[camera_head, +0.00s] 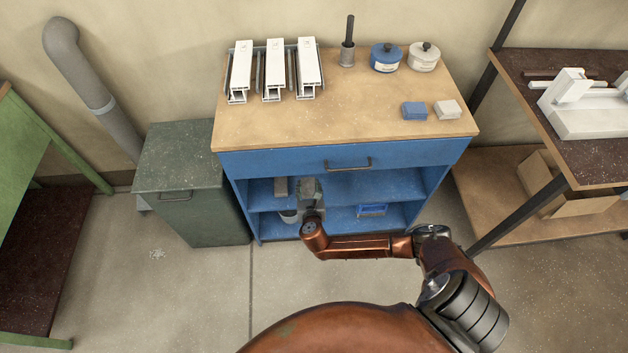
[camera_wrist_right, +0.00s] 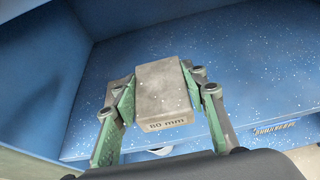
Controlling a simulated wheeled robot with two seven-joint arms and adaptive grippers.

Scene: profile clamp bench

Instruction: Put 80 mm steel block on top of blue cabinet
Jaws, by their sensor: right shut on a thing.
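The 80 mm steel block (camera_wrist_right: 163,84) is grey, with "80 mm" on its near face in the right wrist view. My right gripper (camera_wrist_right: 158,96) is shut on it, with a green finger on each side. The blue cabinet (camera_head: 290,162) has a wooden top (camera_head: 330,118) and open blue shelves. In the head view my right gripper (camera_head: 309,188) reaches into the left part of the upper shelf, below the drawer. I cannot tell whether the block touches the shelf. My left gripper is not in view.
On the cabinet top stand white profiles (camera_head: 273,72), a cup with a dark tool (camera_head: 347,55), blue and white tins, and two small blocks. The top's front left is clear. A grey block (camera_head: 281,187) and a blue box (camera_head: 371,210) are on the shelves. A green cabinet (camera_head: 180,170) stands left.

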